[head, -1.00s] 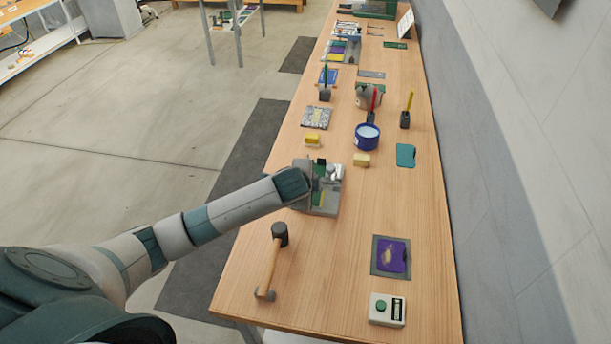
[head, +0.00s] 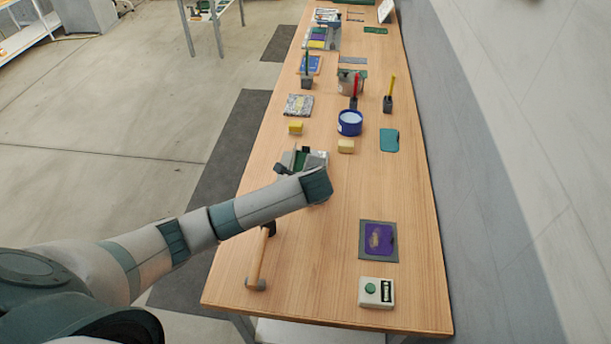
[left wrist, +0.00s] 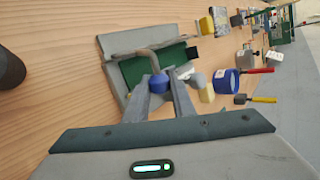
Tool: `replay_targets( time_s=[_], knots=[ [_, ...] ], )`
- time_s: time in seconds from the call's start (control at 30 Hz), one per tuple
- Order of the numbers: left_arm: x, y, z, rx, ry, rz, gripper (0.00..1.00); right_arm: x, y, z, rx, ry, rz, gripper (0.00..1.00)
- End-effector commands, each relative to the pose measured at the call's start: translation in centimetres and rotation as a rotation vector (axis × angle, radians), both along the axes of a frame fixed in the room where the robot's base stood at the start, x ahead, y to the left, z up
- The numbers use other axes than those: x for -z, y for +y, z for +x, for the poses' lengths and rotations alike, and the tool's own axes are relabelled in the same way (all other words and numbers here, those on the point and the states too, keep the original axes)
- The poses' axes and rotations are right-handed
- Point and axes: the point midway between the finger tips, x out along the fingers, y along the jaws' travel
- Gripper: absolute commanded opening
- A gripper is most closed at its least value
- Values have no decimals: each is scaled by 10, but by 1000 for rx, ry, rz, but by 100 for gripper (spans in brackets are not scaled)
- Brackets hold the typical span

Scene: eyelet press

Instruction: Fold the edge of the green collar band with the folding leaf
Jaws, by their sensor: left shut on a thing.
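The folding fixture shows in the head view (head: 318,158), partly behind my left arm, and in the left wrist view as a grey plate (left wrist: 121,41) with a dark green panel (left wrist: 132,71). I cannot tell whether the green is the collar band or part of the folding leaf. A bent grey handle (left wrist: 146,57) ends in a blue knob (left wrist: 159,84). My left gripper (left wrist: 166,84) is shut on the knob, at the fixture's near side. Its fingers are hidden in the head view. My right gripper is out of view.
A hammer (head: 258,258) lies near the left edge. A purple piece (head: 378,239) on a dark mat and a box with a green button (head: 376,292) are at the near right.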

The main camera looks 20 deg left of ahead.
Motion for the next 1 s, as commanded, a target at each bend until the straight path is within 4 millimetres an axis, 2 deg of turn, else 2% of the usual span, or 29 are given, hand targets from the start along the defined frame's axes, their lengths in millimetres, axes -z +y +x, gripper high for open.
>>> replay_targets(
  time_s=[0.03,0.07,0.13,0.67,1.0],
  knots=[
    [0,0,0,1,-1,0,0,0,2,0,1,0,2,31],
    [0,0,0,1,-1,0,25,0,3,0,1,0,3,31],
    [0,0,0,0,-1,-1,42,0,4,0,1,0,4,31],
    [-4,-3,-5,1,0,-1,42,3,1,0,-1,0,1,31],
    [-32,-19,-31,3,-3,-3,42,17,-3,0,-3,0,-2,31]
  ],
)
